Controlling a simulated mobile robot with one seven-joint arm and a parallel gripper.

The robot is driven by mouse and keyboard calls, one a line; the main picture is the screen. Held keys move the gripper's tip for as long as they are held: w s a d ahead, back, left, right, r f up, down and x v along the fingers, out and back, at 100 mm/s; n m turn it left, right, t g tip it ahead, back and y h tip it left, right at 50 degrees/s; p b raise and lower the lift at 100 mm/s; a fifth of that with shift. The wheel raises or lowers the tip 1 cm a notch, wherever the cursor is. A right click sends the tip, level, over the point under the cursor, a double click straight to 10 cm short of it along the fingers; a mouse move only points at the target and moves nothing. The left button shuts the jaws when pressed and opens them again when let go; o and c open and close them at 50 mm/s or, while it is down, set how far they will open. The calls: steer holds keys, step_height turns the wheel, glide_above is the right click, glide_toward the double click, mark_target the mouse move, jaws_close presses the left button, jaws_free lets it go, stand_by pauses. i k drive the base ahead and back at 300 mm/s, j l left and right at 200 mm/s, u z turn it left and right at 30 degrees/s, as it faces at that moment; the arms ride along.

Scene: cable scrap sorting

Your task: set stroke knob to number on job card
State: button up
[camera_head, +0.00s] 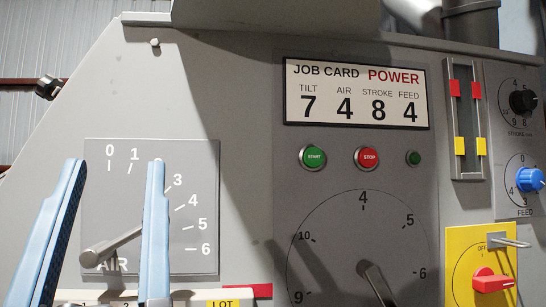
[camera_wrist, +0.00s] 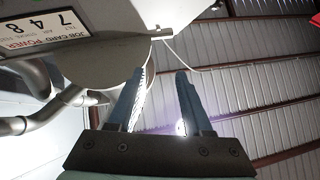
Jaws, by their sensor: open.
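The job card (camera_head: 356,93) on the grey machine front reads TILT 7, AIR 4, STROKE 8, FEED 4. It also shows turned and cut off in the wrist view (camera_wrist: 52,29). The stroke knob (camera_head: 523,101) is small and black, at the upper right edge of the head view, on a dial with numbers around it. Its exact setting is too small to tell. My gripper (camera_head: 116,163) is open and empty at the lower left, in front of the AIR panel, far left of the stroke knob. Its two blue fingers show in the wrist view (camera_wrist: 165,68) too.
The AIR panel (camera_head: 199,157) has a grey lever (camera_head: 116,243). A large dial has a dark knob (camera_head: 374,282). Three buttons sit under the card. A blue FEED knob (camera_head: 529,180) is below the stroke knob. A red switch (camera_head: 492,281) is on a yellow plate.

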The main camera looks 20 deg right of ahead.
mark_target(521, 101)
steer(key=z, duration=1.75)
